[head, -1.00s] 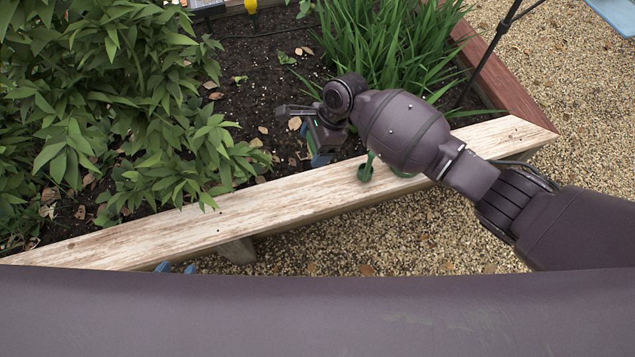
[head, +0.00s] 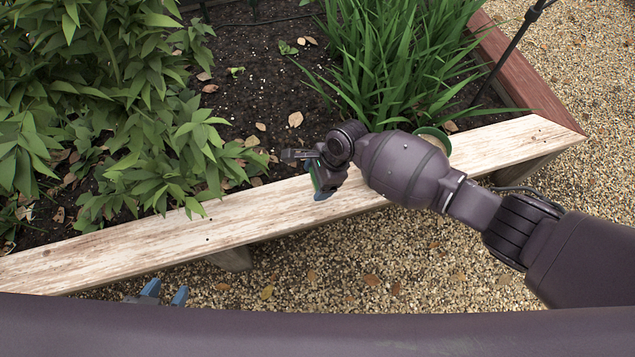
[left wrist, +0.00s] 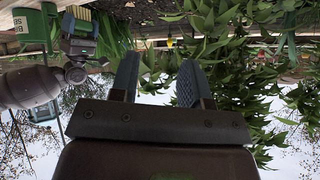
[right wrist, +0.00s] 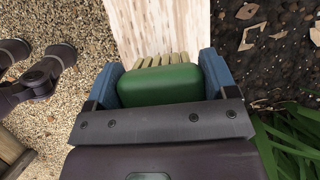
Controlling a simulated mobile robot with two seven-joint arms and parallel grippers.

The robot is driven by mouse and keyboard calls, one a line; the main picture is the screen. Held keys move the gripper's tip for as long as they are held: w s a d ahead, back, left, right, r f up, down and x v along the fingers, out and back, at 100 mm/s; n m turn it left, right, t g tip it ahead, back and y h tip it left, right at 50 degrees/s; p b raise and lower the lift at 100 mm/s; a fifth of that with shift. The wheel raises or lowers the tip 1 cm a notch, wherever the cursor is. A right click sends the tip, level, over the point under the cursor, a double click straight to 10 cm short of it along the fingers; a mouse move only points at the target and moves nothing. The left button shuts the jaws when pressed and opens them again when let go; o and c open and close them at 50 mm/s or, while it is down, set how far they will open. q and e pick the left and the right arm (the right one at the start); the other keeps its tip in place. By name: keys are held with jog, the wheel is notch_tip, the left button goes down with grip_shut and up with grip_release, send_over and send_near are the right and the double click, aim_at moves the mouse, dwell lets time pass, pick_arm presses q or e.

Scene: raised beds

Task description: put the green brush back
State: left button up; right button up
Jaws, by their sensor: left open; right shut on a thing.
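The green brush (right wrist: 160,85) is between the blue fingers of my right gripper (right wrist: 161,80) in the right wrist view. Its pale bristles point away from the gripper, toward the wooden plank. In the head view my right gripper (head: 322,180) is over the plank, and only a little green shows there. The left wrist view, upside down, shows the brush (left wrist: 84,24) beside a green container with lettering (left wrist: 30,24). In the head view a round green container (head: 437,138) stands on the plank, partly behind my right arm. My left gripper (head: 165,293) is open and empty, below the plank's near side.
The pale plank (head: 130,240) edges the raised bed. Leafy plants (head: 90,110) overhang it at left, and grassy leaves (head: 385,60) rise behind my right arm. A dark pole (head: 510,45) stands at right. Gravel (head: 400,265) lies in front. The plank's left part is mostly clear.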

jog(key=f, duration=0.2)
jog(key=f+b, duration=0.1)
jog(key=shift+s+f, duration=0.15)
jog(key=shift+s, duration=0.1)
jog(key=shift+w+f+b, duration=0.15)
jog(key=shift+f+b, duration=0.15)
jog(key=shift+f, duration=0.2)
jog(key=shift+w+r, duration=0.1)
jog(key=shift+r, duration=0.1)
jog(key=shift+f, duration=0.15)
jog(key=o, duration=1)
jog(key=shift+c, duration=0.2)
pick_arm(q)
jog(key=shift+w+d+f+m, duration=0.1)
jog(key=shift+w+d+m, duration=0.1)
jog(key=shift+w+m, duration=0.1)
